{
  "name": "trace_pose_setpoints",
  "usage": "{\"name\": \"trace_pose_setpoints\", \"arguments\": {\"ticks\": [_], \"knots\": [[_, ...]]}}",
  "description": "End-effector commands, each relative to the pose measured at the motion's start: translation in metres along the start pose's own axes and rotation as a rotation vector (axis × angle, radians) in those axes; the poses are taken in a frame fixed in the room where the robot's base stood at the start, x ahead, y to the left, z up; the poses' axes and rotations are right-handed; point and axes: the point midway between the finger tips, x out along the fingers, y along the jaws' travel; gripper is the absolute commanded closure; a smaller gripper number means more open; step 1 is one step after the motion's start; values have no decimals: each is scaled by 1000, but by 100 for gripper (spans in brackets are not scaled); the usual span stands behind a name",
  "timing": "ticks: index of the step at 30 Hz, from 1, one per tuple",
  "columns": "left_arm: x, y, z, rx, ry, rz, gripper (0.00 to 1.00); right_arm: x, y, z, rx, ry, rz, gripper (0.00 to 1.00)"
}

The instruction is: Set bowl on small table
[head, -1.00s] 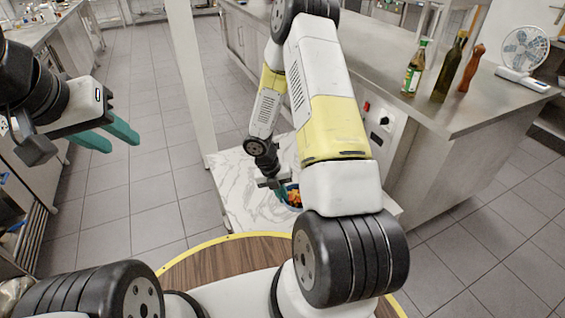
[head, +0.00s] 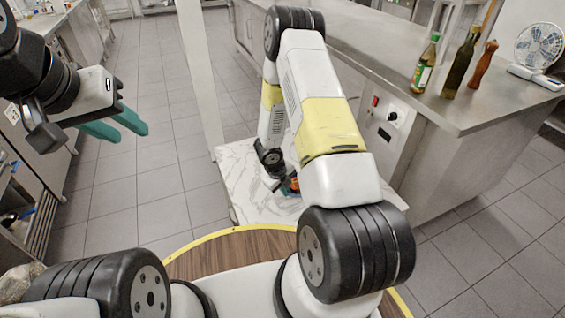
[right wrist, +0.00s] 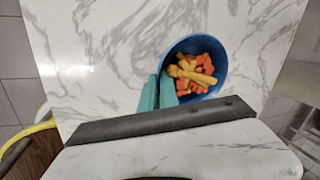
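The blue bowl (right wrist: 216,58) holds several orange, red and yellow pieces. In the right wrist view it is over the white marble top of the small table (right wrist: 100,45). My right gripper (right wrist: 163,84) has its teal fingers close together at the bowl's left rim, one outside and one inside, shut on the wall. In the head view my right arm hides most of the bowl (head: 293,186), which shows low over the table top (head: 236,170). I cannot tell whether its base touches the marble. My left gripper (head: 117,128) is open and empty, off to the left above the floor.
A steel counter (head: 440,105) stands right of the table, with a green-labelled bottle (head: 424,68), a dark bottle (head: 460,68), a pepper mill (head: 482,65) and a fan (head: 538,48). A pale post (head: 201,80) rises behind the table. Bare marble lies left of the bowl.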

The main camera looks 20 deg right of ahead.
Motion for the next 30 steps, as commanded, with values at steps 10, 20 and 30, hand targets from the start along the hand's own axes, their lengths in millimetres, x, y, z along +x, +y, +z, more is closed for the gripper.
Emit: {"name": "trace_pose_setpoints", "arguments": {"ticks": [10,20,30], "knots": [[0,0,0,0,0,0,64,23,-54,30,4,-1,-1,100],[0,0,0,0,0,0,64,51,-55,34,0,3,1,100],[0,0,0,0,0,0,64,60,-53,35,1,0,-1,100]]}}
